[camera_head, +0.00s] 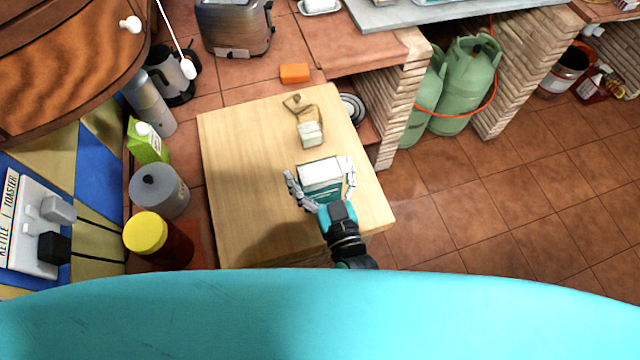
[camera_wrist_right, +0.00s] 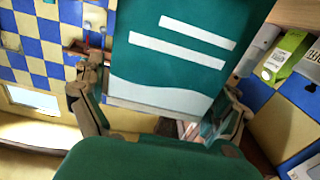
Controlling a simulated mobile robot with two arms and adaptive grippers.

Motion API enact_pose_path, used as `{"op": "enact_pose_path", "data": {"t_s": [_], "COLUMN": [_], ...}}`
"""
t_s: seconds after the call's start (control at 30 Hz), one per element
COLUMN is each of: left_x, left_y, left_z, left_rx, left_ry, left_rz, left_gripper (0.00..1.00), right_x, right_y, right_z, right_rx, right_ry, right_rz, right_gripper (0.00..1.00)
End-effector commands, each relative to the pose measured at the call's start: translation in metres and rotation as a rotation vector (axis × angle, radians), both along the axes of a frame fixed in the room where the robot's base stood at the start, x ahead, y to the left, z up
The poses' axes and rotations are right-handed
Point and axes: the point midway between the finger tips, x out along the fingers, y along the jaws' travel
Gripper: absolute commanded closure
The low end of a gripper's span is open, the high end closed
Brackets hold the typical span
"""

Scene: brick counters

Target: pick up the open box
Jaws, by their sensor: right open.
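The box (camera_head: 326,172), with a whitish top and a teal side, stands on the light wooden board near its right front part. My right gripper (camera_head: 321,177) is open, with one finger on each side of the box. In the right wrist view the teal face of the box (camera_wrist_right: 175,55), with white stripes and a pale lower band, fills the space between the two fingers. I cannot tell whether the fingers touch it. The inside of the box does not show clearly. My left gripper is not in view.
The wooden board (camera_head: 245,165) also bears a small bottle-like thing (camera_head: 305,120) behind the box. Along the left stand a yellow-lidded jar (camera_head: 150,235), a grey pot (camera_head: 160,190) and a green carton (camera_head: 147,142). An orange block (camera_head: 294,73) lies behind the board.

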Motion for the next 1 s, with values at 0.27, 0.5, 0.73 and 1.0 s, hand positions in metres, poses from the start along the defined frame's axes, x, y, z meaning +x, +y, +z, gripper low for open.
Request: {"op": "enact_pose_path", "data": {"t_s": [0.27, 0.5, 0.73, 1.0], "left_x": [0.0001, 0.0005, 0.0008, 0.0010], "left_y": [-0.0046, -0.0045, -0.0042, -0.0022], "left_z": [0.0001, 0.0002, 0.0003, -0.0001], "left_rx": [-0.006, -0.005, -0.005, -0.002], "left_ry": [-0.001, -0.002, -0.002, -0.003], "left_rz": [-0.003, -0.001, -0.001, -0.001], "left_gripper": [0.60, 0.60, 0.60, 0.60], "right_x": [-0.0005, -0.0006, -0.0003, -0.0005], "right_y": [-0.0001, -0.0002, -0.0002, 0.0000], "right_z": [-0.0003, -0.0006, 0.0003, 0.0011], "right_rx": [0.000, 0.000, 0.000, 0.000], "right_ry": [0.001, 0.001, -0.001, -0.001], "right_rz": [0.000, 0.000, 0.000, 0.000], "right_gripper": [0.33, 0.64, 0.73, 0.73]}}
